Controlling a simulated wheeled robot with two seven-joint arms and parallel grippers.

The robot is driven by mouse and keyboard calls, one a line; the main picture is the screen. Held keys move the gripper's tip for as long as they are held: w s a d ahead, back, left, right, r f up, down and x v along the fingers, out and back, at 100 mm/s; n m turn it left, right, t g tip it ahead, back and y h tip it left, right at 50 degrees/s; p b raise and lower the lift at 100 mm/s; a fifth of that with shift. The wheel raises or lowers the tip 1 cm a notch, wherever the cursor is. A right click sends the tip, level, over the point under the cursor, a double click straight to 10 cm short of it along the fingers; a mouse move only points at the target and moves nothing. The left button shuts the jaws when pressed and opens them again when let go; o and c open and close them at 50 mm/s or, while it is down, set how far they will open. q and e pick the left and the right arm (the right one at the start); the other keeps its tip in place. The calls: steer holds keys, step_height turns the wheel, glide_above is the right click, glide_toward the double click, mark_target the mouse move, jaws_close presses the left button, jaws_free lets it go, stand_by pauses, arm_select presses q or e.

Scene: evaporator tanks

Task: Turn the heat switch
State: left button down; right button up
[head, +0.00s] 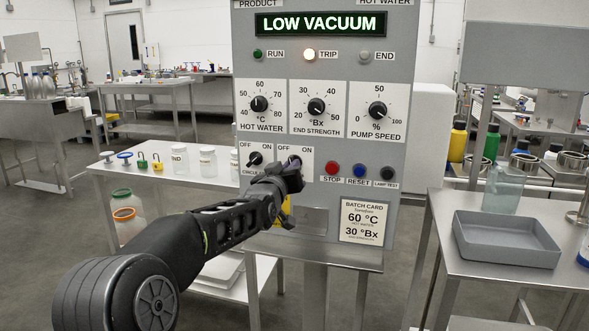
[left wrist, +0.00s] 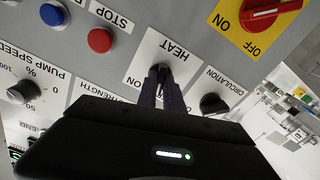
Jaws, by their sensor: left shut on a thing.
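The control panel (head: 398,120) stands in front of me in the head view. My left gripper (head: 292,174) is at the heat switch plate (head: 307,157), which has OFF and ON labels and is largely covered by the gripper. In the left wrist view the heat switch (left wrist: 160,68) is a small dark knob under the word HEAT. My left fingers (left wrist: 161,82) are shut on it, hiding most of the knob, so I cannot tell which way it points. My right gripper is in neither view.
The black circulation switch (head: 255,158) is just left of my gripper. Red stop (head: 332,169) and blue reset (head: 359,171) buttons sit to its right. The display (head: 320,24) reads LOW VACUUM and the TRIP lamp (head: 309,54) is lit. A grey tray (head: 507,252) stands on the right table.

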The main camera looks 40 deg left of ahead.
arm_select(q)
steer(key=shift+f, duration=0.1)
steer(key=shift+n+b, duration=1)
steer(key=shift+b, duration=0.15)
